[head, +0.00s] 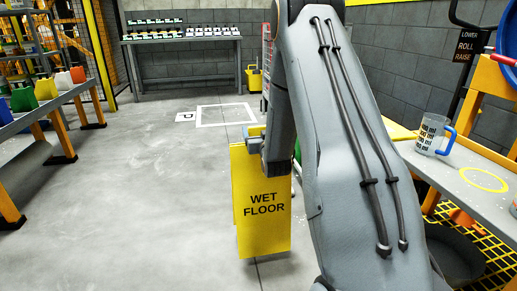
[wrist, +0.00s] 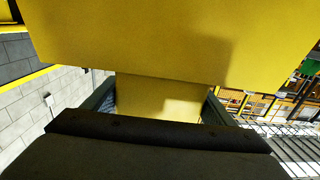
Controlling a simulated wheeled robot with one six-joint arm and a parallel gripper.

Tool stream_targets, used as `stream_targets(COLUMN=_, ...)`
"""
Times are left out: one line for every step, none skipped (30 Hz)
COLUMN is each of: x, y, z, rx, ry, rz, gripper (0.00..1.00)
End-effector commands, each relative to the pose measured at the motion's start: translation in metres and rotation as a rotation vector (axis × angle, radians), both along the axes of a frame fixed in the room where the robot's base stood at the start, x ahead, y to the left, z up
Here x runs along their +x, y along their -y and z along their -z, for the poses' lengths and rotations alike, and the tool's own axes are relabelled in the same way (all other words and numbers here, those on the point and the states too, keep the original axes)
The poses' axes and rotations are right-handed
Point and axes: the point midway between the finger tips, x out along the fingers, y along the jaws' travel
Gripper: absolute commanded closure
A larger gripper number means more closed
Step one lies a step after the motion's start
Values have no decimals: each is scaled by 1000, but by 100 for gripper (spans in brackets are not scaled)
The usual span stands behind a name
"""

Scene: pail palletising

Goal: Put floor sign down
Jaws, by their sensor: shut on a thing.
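The yellow floor sign (head: 264,222), lettered WET FLOOR, hangs upright in front of me in the head view. My gripper (head: 256,139) is shut on its top part. The sign's lower edge looks close to the floor, but I cannot tell whether it touches. In the wrist view the sign's yellow panel (wrist: 180,40) fills the top, and a narrower yellow part (wrist: 158,98) sits between the fingers of my gripper (wrist: 158,105). My arm hides what is to the right of the sign.
A white square outline (head: 226,123) is on the floor behind the sign, beside a P mark (head: 185,117). A bench with a mug (head: 432,135) stands right. The floor at left is clear.

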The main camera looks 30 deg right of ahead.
Motion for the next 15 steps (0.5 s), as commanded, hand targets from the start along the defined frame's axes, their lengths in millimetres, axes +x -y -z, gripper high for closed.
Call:
stream_targets(x=1, y=0, z=7, rx=-1, ry=3, rz=0, gripper=77)
stream_targets(x=1, y=0, z=9, rx=-1, ry=4, rz=0, gripper=77)
stream_targets(x=1, y=0, z=11, rx=-1, ry=5, rz=0, gripper=77)
stream_targets(x=1, y=0, z=12, rx=-1, ry=5, rz=0, gripper=77)
stream_targets(x=1, y=0, z=14, rx=-1, ry=5, rz=0, gripper=77)
stream_targets(x=1, y=0, z=17, rx=-1, ry=5, rz=0, gripper=77)
stream_targets(x=1, y=0, z=20, rx=-1, ry=4, rz=0, gripper=77)
stream_targets(x=1, y=0, z=24, rx=-1, ry=4, rz=0, gripper=77)
stream_targets(x=1, y=0, z=29, rx=-1, ry=3, rz=0, gripper=77)
stream_targets(x=1, y=0, z=33, rx=-1, ry=3, rz=0, gripper=77)
stream_targets(x=1, y=0, z=37, rx=-1, ry=3, rz=0, gripper=77)
stream_targets(x=1, y=0, z=42, rx=-1, ry=3, rz=0, gripper=77)
stream_targets(x=1, y=0, z=45, rx=-1, ry=4, rz=0, gripper=77)
stream_targets(x=1, y=0, z=47, rx=-1, ry=4, rz=0, gripper=77)
stream_targets(x=1, y=0, z=48, rx=-1, ry=5, rz=0, gripper=77)
